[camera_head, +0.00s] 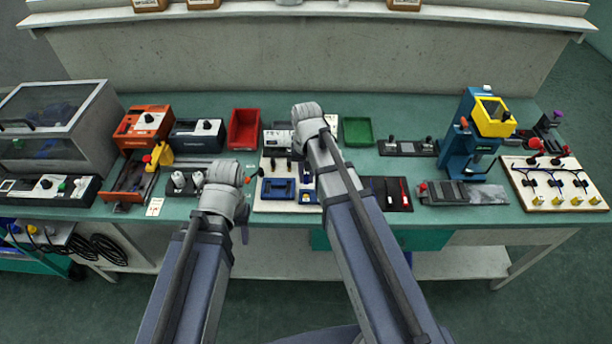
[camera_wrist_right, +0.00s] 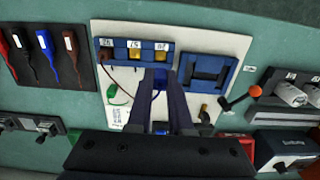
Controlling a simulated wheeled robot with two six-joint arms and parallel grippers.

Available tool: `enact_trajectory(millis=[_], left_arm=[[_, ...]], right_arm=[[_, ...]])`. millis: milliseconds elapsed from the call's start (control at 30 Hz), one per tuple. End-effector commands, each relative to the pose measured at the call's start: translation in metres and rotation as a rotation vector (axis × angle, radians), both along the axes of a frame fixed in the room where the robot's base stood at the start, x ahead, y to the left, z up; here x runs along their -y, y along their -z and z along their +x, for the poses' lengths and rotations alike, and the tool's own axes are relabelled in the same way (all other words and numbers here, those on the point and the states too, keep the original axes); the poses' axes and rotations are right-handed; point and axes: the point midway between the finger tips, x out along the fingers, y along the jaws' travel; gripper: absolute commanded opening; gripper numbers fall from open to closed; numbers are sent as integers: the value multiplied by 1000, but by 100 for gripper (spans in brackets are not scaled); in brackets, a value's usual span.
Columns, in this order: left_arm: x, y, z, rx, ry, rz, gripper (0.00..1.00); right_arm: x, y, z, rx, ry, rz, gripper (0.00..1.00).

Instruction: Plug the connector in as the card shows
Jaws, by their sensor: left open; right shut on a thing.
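A white board (camera_head: 260,206) lies mid-table and carries a blue socket block (camera_wrist_right: 117,47) with small labels and yellowish sockets. My right gripper (camera_wrist_right: 160,78) is shut over the board, its fingertips by the lower edge of the block. A blue part shows between its fingers, but the held connector is mostly hidden and I cannot tell whether it touches a socket. My left gripper (camera_head: 224,175) is open, left of the board. The card cannot be made out clearly; small print shows on the board.
A blue frame-shaped part (camera_wrist_right: 205,70) sits beside the socket block on the board. A red bin (camera_head: 243,129) and a green bin (camera_head: 357,131) stand behind. A dark tool tray (camera_head: 388,193) lies right of the board, white knobs (camera_head: 187,182) to its left.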

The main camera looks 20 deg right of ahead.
Motion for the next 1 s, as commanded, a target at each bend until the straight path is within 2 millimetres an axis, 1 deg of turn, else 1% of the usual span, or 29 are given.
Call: enact_trajectory(millis=[267, 633, 800, 1000], left_arm=[[0, 17, 0, 0, 0, 0, 50], [0, 48, 0, 0, 0, 0, 50], [0, 53, 0, 0, 0, 0, 50], [0, 53, 0, 0, 0, 0, 50]], right_arm=[[0, 17, 0, 0, 0, 0, 0], [0, 48, 0, 0, 0, 0, 0], [0, 53, 0, 0, 0, 0, 0], [0, 53, 0, 0, 0, 0, 0]])
